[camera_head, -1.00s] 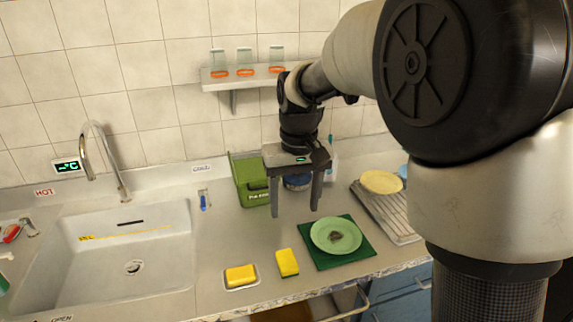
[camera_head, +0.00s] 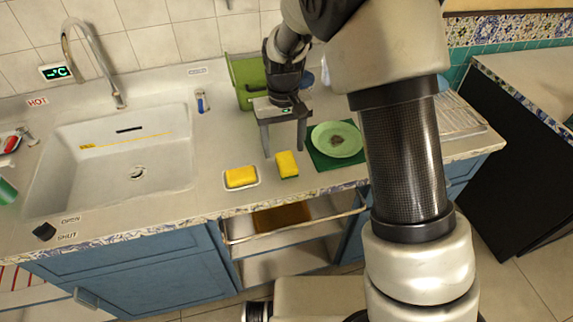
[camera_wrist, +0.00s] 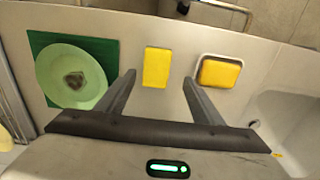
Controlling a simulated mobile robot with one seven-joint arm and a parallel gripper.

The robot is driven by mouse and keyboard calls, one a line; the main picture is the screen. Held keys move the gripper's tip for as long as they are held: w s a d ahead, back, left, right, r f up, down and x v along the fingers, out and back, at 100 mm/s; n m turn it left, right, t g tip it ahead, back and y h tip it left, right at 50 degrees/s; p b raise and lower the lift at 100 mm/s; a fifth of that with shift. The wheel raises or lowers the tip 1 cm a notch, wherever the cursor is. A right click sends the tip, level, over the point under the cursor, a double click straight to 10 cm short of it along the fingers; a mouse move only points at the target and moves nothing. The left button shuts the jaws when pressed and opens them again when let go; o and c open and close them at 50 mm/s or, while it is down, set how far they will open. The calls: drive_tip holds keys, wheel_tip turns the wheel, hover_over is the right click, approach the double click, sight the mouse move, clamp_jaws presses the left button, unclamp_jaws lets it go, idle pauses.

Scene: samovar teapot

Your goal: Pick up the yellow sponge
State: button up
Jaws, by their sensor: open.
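A yellow sponge (camera_head: 287,164) lies on the bare counter between the green mat and a small dish. In the wrist view this sponge (camera_wrist: 157,67) lies beyond my fingertips, in line with the gap between them. A second yellow sponge (camera_head: 240,177) lies in a small white dish; it also shows in the wrist view (camera_wrist: 219,73). My gripper (camera_head: 283,154) is open and empty, pointing down over the counter close to the loose sponge. In the wrist view my gripper (camera_wrist: 159,76) has both fingers apart, with nothing between them. I cannot tell its exact height above the counter.
A green plate (camera_head: 336,140) with a dark stain rests on a dark green mat (camera_head: 328,163) to the right. A green bin (camera_head: 243,75) stands behind. The sink (camera_head: 110,160) is at left. The counter's front edge (camera_head: 200,216) is close to the sponges.

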sight(286, 160)
drive_tip(key=f, duration=0.5)
drive_tip(key=shift+d+f, duration=0.15)
drive_tip(key=shift+d, duration=0.2)
drive_tip(key=c, duration=1.1)
wheel_tip(286, 160, up, 10)
drive_tip(key=shift+r, duration=0.1)
